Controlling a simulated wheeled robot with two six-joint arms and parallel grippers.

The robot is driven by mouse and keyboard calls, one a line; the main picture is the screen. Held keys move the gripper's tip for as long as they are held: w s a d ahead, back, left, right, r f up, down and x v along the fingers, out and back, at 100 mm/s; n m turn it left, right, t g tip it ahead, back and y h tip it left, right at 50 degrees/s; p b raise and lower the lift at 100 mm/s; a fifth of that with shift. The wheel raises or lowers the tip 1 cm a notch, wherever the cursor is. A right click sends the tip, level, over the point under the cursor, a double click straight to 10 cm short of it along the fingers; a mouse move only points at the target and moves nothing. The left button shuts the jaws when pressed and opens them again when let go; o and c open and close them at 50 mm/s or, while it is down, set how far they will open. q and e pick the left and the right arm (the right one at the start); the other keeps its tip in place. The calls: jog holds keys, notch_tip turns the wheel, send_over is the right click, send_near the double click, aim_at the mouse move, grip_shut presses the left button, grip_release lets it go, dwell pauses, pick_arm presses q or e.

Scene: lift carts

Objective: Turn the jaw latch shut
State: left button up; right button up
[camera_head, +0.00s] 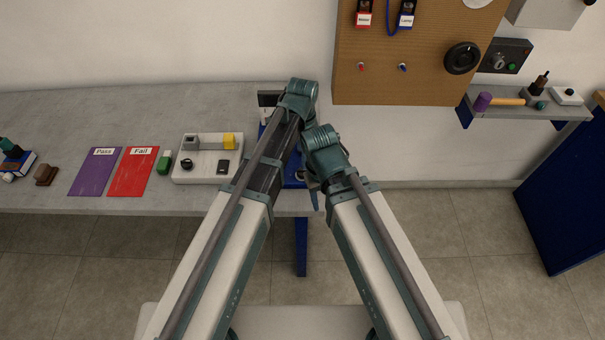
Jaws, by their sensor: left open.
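A device with a blue base (290,180) stands at the right end of the bench, mostly hidden behind my arms. A black and white panel (268,100) shows at its back. I cannot make out the jaw latch or which way it is turned. My left gripper (313,187) is a small dark shape between the two arms, over the right edge of the blue base. It is open; its fingertips are partly hidden, and I cannot tell whether it touches anything. My right gripper is hidden behind the arm links.
A pegboard (415,70) and a tool shelf (515,113) are at the right.

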pick_arm(q)
notch_tip(320, 180, down, 7)
jog(key=b, duration=0.6)
jog(key=shift+f, duration=0.2)
grip_shut()
